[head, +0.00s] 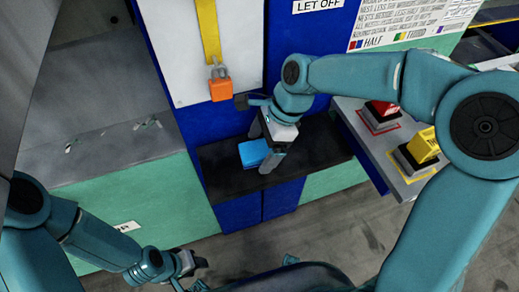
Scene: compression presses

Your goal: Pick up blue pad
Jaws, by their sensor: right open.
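The blue pad (252,153) lies flat on a dark shelf (222,180) at the front of the blue press. My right gripper (266,152) comes down from the upper right to the pad's right side, with its fingers pointing down. Its jaws are open, and part of the pad's right edge is hidden behind a finger. I cannot tell whether a finger touches the pad. My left gripper (192,264) is low in the view, well away from the pad, and its jaw opening is not clear.
A red button block (381,110) and a yellow one (422,147) stand on a grey panel to the right. An orange padlock (221,86) hangs on a yellow strap above the shelf. A grey recess with a green front is at left. Grey floor lies below.

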